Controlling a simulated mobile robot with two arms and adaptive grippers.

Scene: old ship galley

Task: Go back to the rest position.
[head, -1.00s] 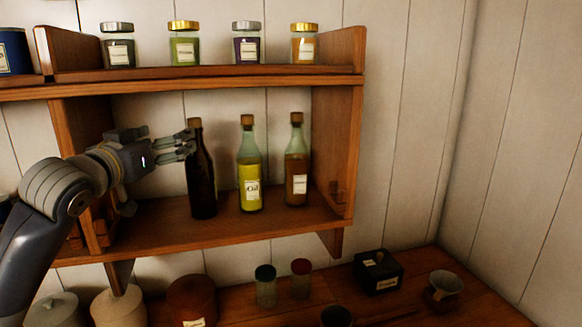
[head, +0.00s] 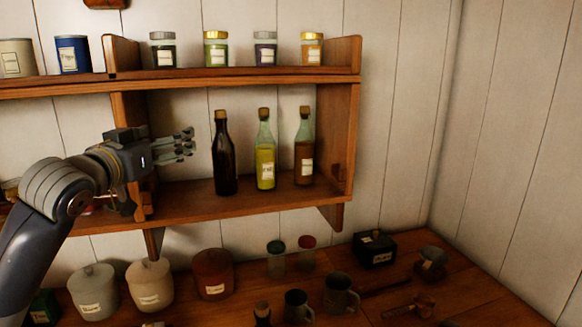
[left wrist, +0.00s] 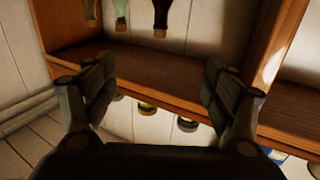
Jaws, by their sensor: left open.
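My left gripper (head: 186,146) is open and empty in the head view, in front of the left part of the shelf's lower compartment. A dark bottle (head: 223,155) stands just right of its fingertips, with a visible gap. In the left wrist view the two fingers (left wrist: 158,92) are spread wide with nothing between them. That view appears upside down, with the dark bottle's neck (left wrist: 161,16) beyond the fingers. My right gripper is in neither view.
A yellow oil bottle (head: 265,155) and a brown bottle (head: 304,150) stand on the wooden shelf (head: 245,207). Jars line the top shelf. The counter below holds canisters (head: 150,284), mugs (head: 341,293) and a black box (head: 375,249). The wall at right is bare.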

